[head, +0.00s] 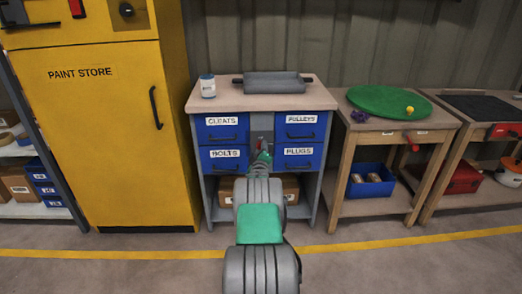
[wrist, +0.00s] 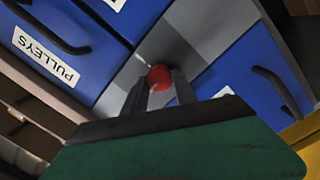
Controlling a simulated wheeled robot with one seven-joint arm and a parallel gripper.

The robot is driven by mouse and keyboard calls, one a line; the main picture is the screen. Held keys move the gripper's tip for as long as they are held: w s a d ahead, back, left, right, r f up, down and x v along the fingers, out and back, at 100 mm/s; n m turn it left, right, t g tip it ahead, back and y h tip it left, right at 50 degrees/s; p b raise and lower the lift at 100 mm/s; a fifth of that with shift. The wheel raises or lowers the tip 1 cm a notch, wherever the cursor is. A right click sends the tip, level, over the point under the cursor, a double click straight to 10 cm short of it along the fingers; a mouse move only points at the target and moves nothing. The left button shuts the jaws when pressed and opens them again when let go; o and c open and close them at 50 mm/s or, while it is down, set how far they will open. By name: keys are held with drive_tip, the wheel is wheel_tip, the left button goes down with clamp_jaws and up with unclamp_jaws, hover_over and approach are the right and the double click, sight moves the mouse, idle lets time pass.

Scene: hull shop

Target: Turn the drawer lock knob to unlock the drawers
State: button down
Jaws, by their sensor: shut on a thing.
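The drawer lock knob (wrist: 159,78) is a red round knob on the grey strip between the two columns of blue drawers. In the wrist view it sits between my gripper's two dark fingers (wrist: 160,88), which are shut on it. In the head view my gripper (head: 261,152) reaches the middle of the cabinet (head: 262,122), and the knob is mostly hidden there. The drawers are labelled CLEATS (head: 222,132), PULLEYS (head: 302,132), BOLTS (head: 225,162) and PLUGS (head: 298,162). All look shut.
The yellow paint store (head: 110,110) is on the left. A wooden table (head: 395,132) with a green disc (head: 388,102) is on the right. The floor in front is clear.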

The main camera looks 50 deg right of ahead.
drive_tip(key=shift+s+r+m+y+b, duration=0.1)
drive_tip(key=shift+m+y+b, duration=0.25)
drive_tip(key=shift+m+b, duration=2.65)
drive_tip(key=shift+r+m+y+b, duration=0.1)
drive_tip(key=shift+m+y+b, duration=0.35)
drive_tip(key=shift+m, duration=4.85)
drive_tip(key=shift+t, duration=0.4)
drive_tip(key=c, duration=1)
unclamp_jaws()
drive_tip(key=shift+d, duration=0.1)
drive_tip(key=shift+s, duration=0.1)
